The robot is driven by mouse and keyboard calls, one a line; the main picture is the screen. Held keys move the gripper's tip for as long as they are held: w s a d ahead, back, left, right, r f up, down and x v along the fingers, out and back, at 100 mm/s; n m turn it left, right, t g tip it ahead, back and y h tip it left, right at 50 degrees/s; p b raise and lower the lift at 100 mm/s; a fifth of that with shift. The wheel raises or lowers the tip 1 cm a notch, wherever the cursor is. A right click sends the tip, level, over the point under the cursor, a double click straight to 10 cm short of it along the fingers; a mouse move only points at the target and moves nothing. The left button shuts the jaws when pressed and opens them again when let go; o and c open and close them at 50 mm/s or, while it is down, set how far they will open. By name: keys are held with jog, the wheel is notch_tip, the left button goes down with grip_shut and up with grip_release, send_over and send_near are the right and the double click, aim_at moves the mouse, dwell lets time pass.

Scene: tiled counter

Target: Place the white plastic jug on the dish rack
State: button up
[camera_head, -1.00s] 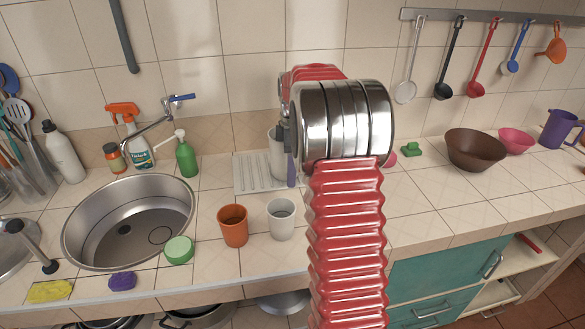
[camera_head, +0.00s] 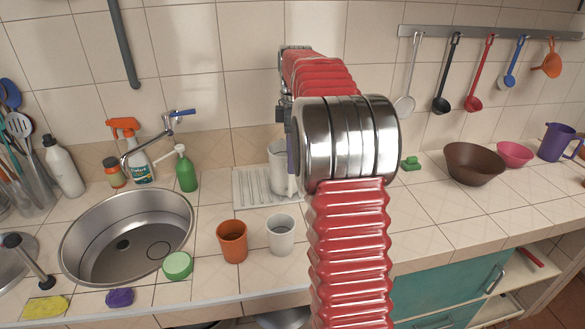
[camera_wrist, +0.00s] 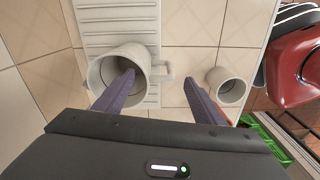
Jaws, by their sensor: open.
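The white plastic jug (camera_head: 277,170) stands upright on the grooved pale dish rack (camera_head: 244,190), partly hidden by my arm in the head view. In the wrist view the jug (camera_wrist: 103,72) shows from above on the rack (camera_wrist: 120,18), with its handle on the right. My gripper (camera_wrist: 157,77) is open. Its left finger overlaps the jug's mouth and its right finger lies right of the handle, so the handle shows between them. I cannot tell if the left finger is inside the mouth or above it. In the head view my arm hides most of the gripper.
A light cup (camera_head: 280,236) and an orange cup (camera_head: 232,243) stand in front of the rack. The sink (camera_head: 128,237), green soap bottle (camera_head: 186,173) and spray bottle (camera_head: 138,165) are left. A brown bowl (camera_head: 473,165) stands right. Counter right of my arm is largely clear.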

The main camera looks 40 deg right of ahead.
notch_tip(320, 180, up, 2)
dwell(1.0)
